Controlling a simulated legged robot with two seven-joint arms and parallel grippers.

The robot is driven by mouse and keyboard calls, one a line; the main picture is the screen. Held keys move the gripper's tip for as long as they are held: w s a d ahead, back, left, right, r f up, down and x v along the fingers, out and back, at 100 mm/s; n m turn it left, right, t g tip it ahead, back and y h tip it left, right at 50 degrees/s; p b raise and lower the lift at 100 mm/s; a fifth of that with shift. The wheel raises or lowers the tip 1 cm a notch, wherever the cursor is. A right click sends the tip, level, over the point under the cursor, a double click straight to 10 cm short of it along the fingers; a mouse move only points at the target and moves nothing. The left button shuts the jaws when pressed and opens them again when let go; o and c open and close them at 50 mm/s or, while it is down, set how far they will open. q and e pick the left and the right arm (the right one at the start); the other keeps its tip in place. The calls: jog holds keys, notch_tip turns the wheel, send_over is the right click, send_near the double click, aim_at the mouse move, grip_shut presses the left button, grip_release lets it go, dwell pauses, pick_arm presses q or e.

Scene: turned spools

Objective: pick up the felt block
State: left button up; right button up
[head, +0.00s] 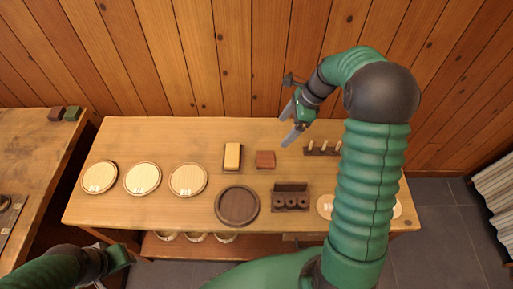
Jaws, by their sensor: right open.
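Two small blocks lie side by side mid-table: a yellow block with a dark edge (232,156) and a smaller red-brown block (265,159). I cannot tell for certain which is the felt block. My right gripper (288,124) is open and empty, above the back of the table, up and to the right of the red-brown block and apart from it. My left arm shows at the bottom left corner, in front of the table; its fingers are too little seen to tell their state.
Three pale round plates (142,178) lie on the left of the wooden table (150,137). A dark round tray (237,205) and a dark holder with round holes (290,199) lie in front of the blocks. A pegged rack (321,151) stands to the right. My right arm hides part of the table.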

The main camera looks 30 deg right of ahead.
send_near(267, 157)
jog(key=x, duration=0.4)
jog(key=shift+w+d+f, duration=0.1)
jog(key=shift+w+d, duration=0.15)
jog(key=a+f, duration=0.2)
jog(key=f, duration=0.1)
jog(key=shift+s+a+f, duration=0.2)
jog(key=shift+a+f, duration=0.15)
jog(key=shift+a, duration=0.05)
jog(key=shift+w+f, duration=0.15)
jog(key=shift+f, duration=0.15)
jog(key=shift+w+d+f, duration=0.15)
jog(key=shift+w+f, duration=0.05)
jog(key=shift+d, duration=0.1)
jog(key=shift+c, duration=1)
jog(key=shift+s+r, duration=0.15)
jog(key=c, duration=0.5)
jog(key=shift+a, duration=0.2)
jog(key=c, duration=0.8)
pick_arm(q)
jog(key=shift+s+d+r, duration=0.15)
jog(key=shift+s, duration=0.35)
jog(key=shift+s+d+r, duration=0.1)
jog(key=shift+s, duration=0.35)
